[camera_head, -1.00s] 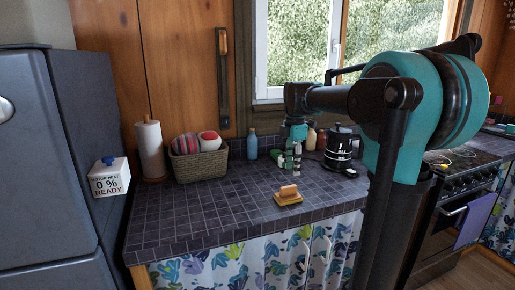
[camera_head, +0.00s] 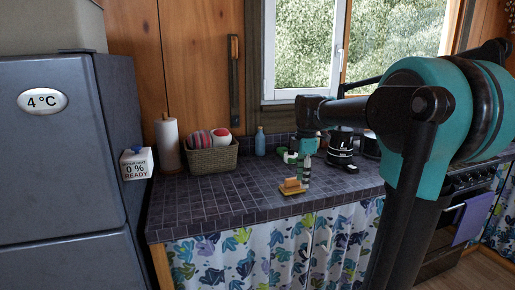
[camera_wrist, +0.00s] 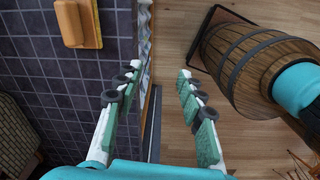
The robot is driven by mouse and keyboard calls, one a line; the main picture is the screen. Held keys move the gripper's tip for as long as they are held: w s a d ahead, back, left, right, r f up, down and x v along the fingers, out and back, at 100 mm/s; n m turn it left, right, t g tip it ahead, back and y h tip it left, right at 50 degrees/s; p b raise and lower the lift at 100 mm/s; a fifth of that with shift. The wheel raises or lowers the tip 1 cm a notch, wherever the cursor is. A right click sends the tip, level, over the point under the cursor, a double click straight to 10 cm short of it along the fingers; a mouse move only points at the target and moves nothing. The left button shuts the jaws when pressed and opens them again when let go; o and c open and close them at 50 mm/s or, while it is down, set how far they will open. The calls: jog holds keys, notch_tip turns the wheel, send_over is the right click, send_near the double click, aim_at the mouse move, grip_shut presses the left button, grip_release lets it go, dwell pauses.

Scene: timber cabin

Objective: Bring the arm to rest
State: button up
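My gripper (camera_head: 303,172) hangs from my teal and black arm over the front part of the tiled counter (camera_head: 225,203). The fingers straddle the counter's front edge, with floor below the right one. The brown block (camera_wrist: 70,22) lies to the left of the fingers, apart from them.
A basket (camera_head: 212,159), a paper roll (camera_head: 167,145), a blue bottle (camera_head: 260,142) and a black pot (camera_head: 341,147) stand at the counter's back. A wooden barrel (camera_wrist: 245,60) stands on the floor. A grey fridge (camera_head: 62,170) is left, a stove (camera_head: 470,195) right.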

jog(key=s+d+f+m+t, duration=0.1)
jog(key=s+f+m+t, duration=0.1)
jog(key=s+f+m, duration=0.7)
jog(key=s+d+f+m+t, duration=0.1)
jog(key=s+d+f+m, duration=0.1)
jog(key=s+f+m, duration=0.8)
notch_tip(320, 180, down, 3)
jog(key=shift+s+d+r+t, duration=0.1)
jog(key=shift+s+d+t, duration=0.15)
jog(key=shift+s+t, duration=0.25)
